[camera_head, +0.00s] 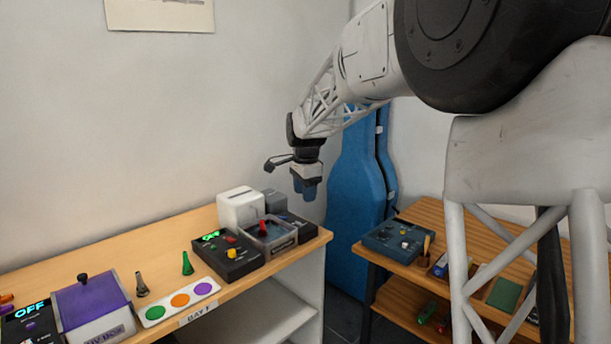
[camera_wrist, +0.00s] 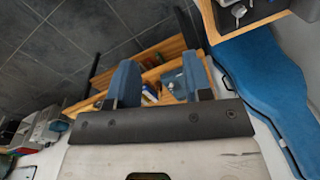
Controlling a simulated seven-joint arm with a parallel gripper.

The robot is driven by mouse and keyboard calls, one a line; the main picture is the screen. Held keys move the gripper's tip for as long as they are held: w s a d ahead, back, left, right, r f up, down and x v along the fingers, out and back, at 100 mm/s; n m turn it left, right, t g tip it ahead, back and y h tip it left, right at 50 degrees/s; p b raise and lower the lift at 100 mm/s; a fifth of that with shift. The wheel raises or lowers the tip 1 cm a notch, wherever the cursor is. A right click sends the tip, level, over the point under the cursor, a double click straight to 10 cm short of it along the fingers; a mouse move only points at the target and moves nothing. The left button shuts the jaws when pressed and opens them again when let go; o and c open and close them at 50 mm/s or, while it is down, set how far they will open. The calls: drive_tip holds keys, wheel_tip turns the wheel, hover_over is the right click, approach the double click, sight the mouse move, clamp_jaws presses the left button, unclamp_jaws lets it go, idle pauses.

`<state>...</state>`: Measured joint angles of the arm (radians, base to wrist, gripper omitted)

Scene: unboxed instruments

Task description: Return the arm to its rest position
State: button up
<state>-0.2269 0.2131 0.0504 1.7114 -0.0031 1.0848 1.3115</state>
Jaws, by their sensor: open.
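My gripper (camera_head: 306,187) hangs from my white arm, above and just past the right end of the light wooden bench (camera_head: 318,239). Its blue fingers point down and hold nothing. In the wrist view the two blue fingers of my gripper (camera_wrist: 158,85) stand apart with clear space between them. Dark floor and part of the right-hand wooden table show beyond them.
A blue instrument case (camera_head: 354,190) stands against the wall behind my gripper. The bench holds a dark control box (camera_head: 228,262), a white box (camera_head: 241,207) and a purple-lidded box (camera_head: 92,305). A wooden table (camera_head: 440,216) with a blue device (camera_head: 397,241) stands at right.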

drive_tip(key=s+d+r+n, duration=0.15)
drive_tip(key=s+d, duration=0.25)
drive_tip(key=s, duration=0.4)
drive_tip(key=s+d+r+n, duration=0.1)
drive_tip(key=s+d+n, duration=0.25)
drive_tip(key=s, duration=0.55)
drive_tip(key=s+d+r+n, duration=0.1)
drive_tip(key=s+d, duration=0.4)
drive_tip(key=s, duration=0.3)
drive_tip(key=s+d+f+n, duration=0.2)
drive_tip(key=s+f, duration=0.1)
drive_tip(key=s, duration=0.5)
drive_tip(key=s+d+f+n+t, duration=0.1)
drive_tip(key=s+d+f+n, duration=0.1)
drive_tip(key=s, duration=0.6)
drive_tip(key=s+d+f+n, duration=0.2)
drive_tip(key=s+f, duration=0.1)
drive_tip(key=s, duration=0.5)
drive_tip(key=shift+s+f+t, duration=0.3)
drive_tip(key=shift+s+f, duration=0.05)
drive_tip(key=shift+s, duration=0.05)
